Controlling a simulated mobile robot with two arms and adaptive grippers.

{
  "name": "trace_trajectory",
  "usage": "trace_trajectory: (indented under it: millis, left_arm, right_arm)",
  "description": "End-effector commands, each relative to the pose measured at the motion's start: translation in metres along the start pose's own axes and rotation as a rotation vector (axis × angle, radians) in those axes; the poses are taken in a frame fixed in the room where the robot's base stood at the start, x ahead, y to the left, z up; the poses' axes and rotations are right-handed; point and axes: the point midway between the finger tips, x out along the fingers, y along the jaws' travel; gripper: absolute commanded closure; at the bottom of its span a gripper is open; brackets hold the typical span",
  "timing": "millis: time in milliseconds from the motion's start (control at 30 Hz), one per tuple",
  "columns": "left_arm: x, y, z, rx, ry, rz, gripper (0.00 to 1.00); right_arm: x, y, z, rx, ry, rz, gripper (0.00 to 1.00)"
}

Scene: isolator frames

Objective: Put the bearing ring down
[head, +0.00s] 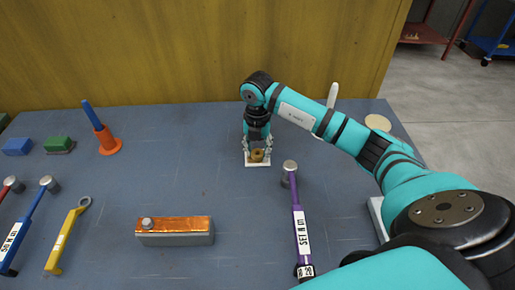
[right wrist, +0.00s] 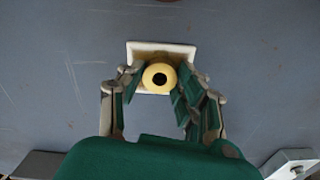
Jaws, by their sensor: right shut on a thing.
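The bearing ring (right wrist: 160,77) is a brass-coloured ring with a dark hole, seen from above in the right wrist view. My right gripper (head: 257,152) points down, its fingers shut on either side of the ring (head: 257,156). A white square plate (head: 249,163) is under the ring on the table. The wrist view also shows the plate (right wrist: 133,51) behind and beneath the ring. Whether the ring touches the plate I cannot tell. My left gripper is not in view.
A purple hammer (head: 298,215) lies just right of the plate. An orange-topped grey block (head: 175,232) lies nearer. An orange stand (head: 107,142), a yellow wrench (head: 65,240) and blue and red tools are at the left. The table (head: 180,170) is bare left of the plate.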

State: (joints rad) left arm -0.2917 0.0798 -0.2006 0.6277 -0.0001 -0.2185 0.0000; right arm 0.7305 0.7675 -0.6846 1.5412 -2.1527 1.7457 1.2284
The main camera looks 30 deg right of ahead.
Motion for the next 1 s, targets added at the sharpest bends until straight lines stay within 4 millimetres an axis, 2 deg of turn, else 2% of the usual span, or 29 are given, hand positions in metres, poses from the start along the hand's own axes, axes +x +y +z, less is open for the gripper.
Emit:
trace_trajectory:
  millis: [233, 267, 400, 767, 867, 1000]
  left_arm:
    - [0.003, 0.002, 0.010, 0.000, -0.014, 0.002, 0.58]
    - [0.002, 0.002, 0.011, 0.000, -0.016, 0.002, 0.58]
    - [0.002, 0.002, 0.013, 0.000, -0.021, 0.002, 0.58]
    - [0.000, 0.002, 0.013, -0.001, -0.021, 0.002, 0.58]
    - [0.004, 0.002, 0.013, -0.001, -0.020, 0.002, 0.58]
    - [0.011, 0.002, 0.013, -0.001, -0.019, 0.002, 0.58]
  right_arm:
    - [0.004, 0.000, 0.000, 0.000, -0.001, 0.000, 1.00]
    - [0.003, 0.000, 0.000, 0.000, -0.001, 0.000, 0.62]
    - [0.002, 0.000, 0.000, 0.000, 0.000, 0.000, 0.44]
    - [-0.003, 0.000, 0.001, 0.000, -0.002, 0.001, 0.42]
    - [-0.015, 0.000, 0.001, -0.001, -0.005, 0.002, 0.42]
    - [-0.043, 0.001, 0.001, 0.000, -0.006, 0.004, 0.42]
